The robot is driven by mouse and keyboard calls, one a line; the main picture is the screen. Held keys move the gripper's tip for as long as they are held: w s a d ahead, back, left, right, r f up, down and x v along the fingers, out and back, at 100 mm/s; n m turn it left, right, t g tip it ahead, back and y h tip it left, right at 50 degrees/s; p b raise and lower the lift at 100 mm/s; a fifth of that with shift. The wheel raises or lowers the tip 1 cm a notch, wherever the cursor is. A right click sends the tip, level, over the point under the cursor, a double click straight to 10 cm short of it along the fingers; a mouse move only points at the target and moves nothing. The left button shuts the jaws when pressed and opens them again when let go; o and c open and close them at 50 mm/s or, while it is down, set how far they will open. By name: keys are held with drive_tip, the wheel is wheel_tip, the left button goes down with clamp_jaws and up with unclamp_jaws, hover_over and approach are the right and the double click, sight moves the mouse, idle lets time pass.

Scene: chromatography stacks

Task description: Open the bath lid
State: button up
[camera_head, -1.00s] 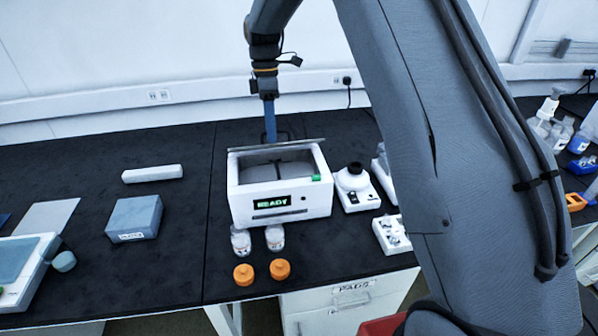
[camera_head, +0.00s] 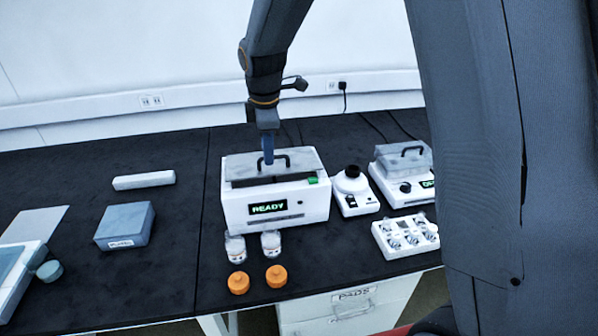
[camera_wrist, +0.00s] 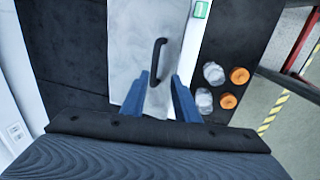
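The bath (camera_head: 275,207) is a white box with a green READY display, left of centre on the bench. Its grey lid (camera_head: 305,160) lies over the top, with a black handle (camera_head: 287,158) standing on it. A dark strip shows along the lid's front edge; I cannot tell if the lid is fully seated. The wrist view shows the lid (camera_wrist: 125,50) and the handle (camera_wrist: 158,60) from above. My gripper (camera_head: 267,162) is over the lid at the handle. Its blue fingers (camera_wrist: 162,80) are apart, with the handle's near end around the gap between their tips; neither clearly grips it.
Two clear jars (camera_head: 271,244) and two orange caps (camera_head: 276,276) stand before the bath. A small white device (camera_head: 355,195), a lidded device (camera_head: 405,180) and a vial tray (camera_head: 405,238) are at right. A blue-grey box (camera_head: 125,226) is left, with bare bench between.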

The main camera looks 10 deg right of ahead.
wheel_tip(320, 180, up, 5)
drive_tip(key=b, duration=0.1)
drive_tip(key=s+d+f+m+b, duration=0.3)
drive_tip(key=s+d+f+m, duration=0.3)
drive_tip(key=s, duration=0.2)
drive_tip(key=shift+d+f+m+g, duration=0.2)
drive_tip(key=shift+f+m+g, duration=0.1)
drive_tip(key=shift+g, duration=0.1)
drive_tip(key=shift+r, duration=0.15)
drive_tip(key=c, duration=0.6)
drive_tip(key=n, duration=0.2)
drive_tip(key=r+n, duration=0.1)
drive_tip(key=n, duration=0.1)
drive_tip(key=shift+w+a+t+p, duration=0.2)
drive_tip(key=shift+a+t+p, duration=0.1)
drive_tip(key=shift+a+t, duration=0.1)
clamp_jaws()
drive_tip(key=n+t+p, duration=0.2)
drive_tip(key=n+t, duration=0.1)
drive_tip(key=n, duration=1.7)
approach(269, 169)
drive_tip(key=shift+n, duration=0.3)
drive_tip(key=b+x, duration=0.2)
drive_tip(key=x, duration=0.3)
drive_tip(key=shift+s, duration=0.1)
